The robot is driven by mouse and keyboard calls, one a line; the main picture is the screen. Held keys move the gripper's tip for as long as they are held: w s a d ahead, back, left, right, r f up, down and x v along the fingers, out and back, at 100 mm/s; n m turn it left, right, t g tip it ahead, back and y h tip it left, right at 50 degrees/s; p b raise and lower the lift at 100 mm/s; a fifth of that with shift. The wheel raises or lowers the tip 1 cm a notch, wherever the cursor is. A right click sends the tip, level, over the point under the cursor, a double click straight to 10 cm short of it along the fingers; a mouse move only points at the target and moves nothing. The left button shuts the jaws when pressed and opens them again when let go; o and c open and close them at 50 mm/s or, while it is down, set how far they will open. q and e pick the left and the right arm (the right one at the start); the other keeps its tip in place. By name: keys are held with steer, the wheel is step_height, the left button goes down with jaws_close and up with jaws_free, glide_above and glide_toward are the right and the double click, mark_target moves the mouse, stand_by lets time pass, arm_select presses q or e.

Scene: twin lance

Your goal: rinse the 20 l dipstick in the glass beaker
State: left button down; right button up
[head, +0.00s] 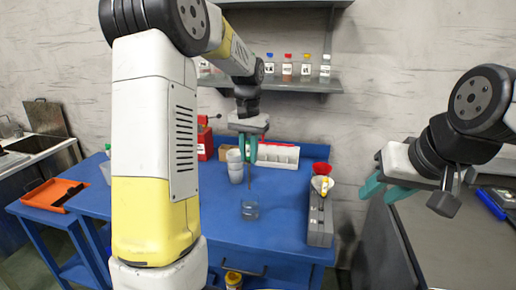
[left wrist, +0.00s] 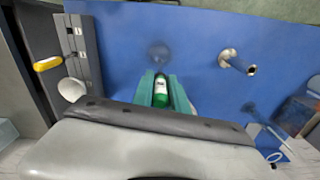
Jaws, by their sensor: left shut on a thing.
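My left gripper (head: 248,150) is shut on the dipstick, whose thin dark rod (head: 249,177) hangs down upright. In the left wrist view the gripper's teal fingers (left wrist: 163,95) close around a green grip with a white label (left wrist: 161,90). My right gripper (head: 387,188) is open and empty, off to the right.
An orange tray (head: 54,194) lies far left. The table around the beaker is clear.

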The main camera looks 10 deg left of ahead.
mark_target(249, 181)
arm_select(q)
steer(key=shift+f, duration=5.15)
steer(key=shift+r, duration=5.55)
